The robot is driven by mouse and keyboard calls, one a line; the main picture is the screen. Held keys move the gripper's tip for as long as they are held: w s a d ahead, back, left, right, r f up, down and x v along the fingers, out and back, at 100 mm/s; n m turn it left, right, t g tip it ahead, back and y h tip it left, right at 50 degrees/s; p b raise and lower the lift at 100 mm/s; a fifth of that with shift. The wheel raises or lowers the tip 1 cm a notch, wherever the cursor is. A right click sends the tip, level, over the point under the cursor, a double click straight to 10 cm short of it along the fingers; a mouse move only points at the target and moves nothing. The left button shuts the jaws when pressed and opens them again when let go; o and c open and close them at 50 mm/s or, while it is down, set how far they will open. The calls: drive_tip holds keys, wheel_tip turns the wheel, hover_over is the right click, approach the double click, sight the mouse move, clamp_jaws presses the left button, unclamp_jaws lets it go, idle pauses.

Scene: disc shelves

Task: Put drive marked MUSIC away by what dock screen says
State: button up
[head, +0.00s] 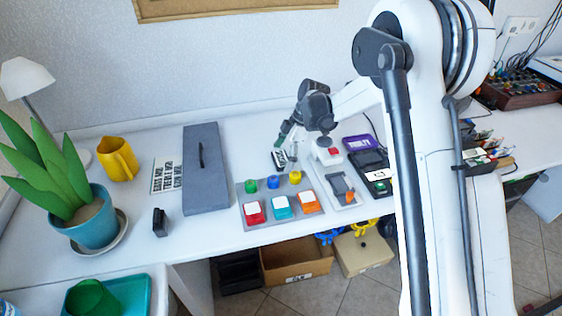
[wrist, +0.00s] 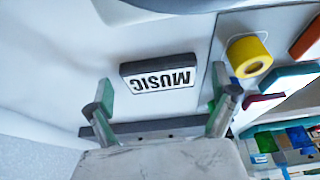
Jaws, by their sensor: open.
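The drive marked MUSIC (wrist: 158,80) is a dark block with a white label, lying on the white table in the wrist view. In the head view the drive (head: 279,160) shows partly below my gripper (head: 288,143). My gripper is open; in the wrist view its green-padded fingers (wrist: 162,98) stand either side of the drive's near edge, and I cannot tell if they touch it. A grey dock (head: 341,188) with a red button is right of it. A dark device with a small lit screen (head: 379,175) stands beside; its text is unreadable.
A panel with coloured buttons (head: 250,220) lies in front of my gripper. A purple box marked FAULTY (head: 358,142) stands behind the screen device. Cardboard (head: 290,270), beige (head: 365,262) and black (head: 240,275) boxes sit under the table. A grey slab (head: 204,170) lies left.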

drive_tip(key=c, duration=1.5)
drive_tip(key=shift+r, duration=0.15)
